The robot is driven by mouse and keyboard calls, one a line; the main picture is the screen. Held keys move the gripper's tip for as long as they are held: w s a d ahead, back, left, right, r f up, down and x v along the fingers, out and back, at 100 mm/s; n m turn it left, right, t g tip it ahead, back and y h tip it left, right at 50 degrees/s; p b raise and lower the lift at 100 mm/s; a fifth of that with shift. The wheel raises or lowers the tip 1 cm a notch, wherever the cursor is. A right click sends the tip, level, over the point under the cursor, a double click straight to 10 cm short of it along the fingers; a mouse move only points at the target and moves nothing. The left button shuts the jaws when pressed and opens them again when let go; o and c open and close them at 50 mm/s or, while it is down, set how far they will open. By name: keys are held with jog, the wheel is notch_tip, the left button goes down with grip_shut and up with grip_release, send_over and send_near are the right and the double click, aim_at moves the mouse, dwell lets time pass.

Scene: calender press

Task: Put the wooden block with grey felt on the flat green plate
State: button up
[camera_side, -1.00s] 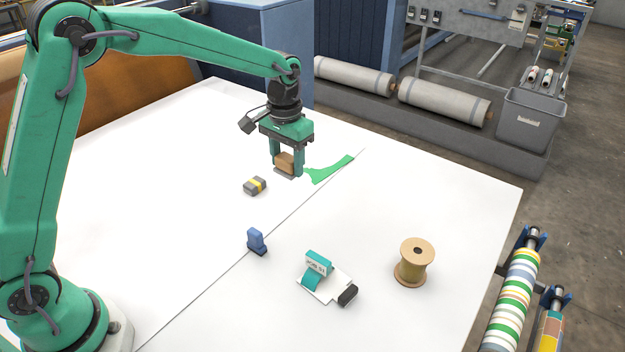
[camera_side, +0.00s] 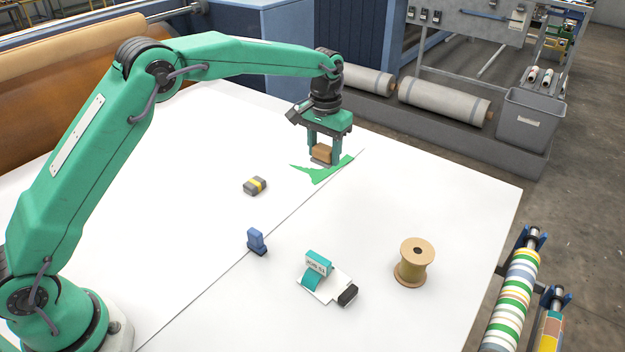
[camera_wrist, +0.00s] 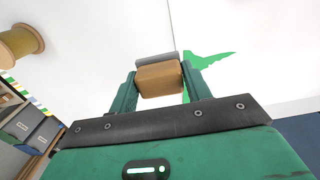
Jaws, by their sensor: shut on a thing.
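My gripper (camera_side: 323,154) is shut on the wooden block (camera_side: 322,151), with one finger on each side of it. Grey felt (camera_side: 319,161) shows along the block's underside. The flat green plate (camera_side: 318,174) lies on the white table, and the block is over or just behind its far part. I cannot tell whether the block touches it. In the wrist view the block (camera_wrist: 160,80) sits between the fingers, with the felt (camera_wrist: 156,60) along its far edge. The green plate (camera_wrist: 204,65) shows beside the right finger, partly hidden by it.
On the white table (camera_side: 190,260) are a grey block with a yellow band (camera_side: 255,186), a small blue object (camera_side: 256,241), a teal and white dispenser-like item (camera_side: 318,270) and a wooden spool (camera_side: 415,262). The table around the plate is clear.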

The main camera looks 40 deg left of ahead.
send_over(306, 171)
notch_tip(306, 171, down, 7)
dwell(0.3)
jog(key=shift+f, duration=2)
jog(key=shift+f, duration=0.2)
jog(key=o, duration=1)
jog(key=shift+c, duration=0.2)
jog(key=shift+r, duration=0.15)
notch_tip(306, 171, up, 12)
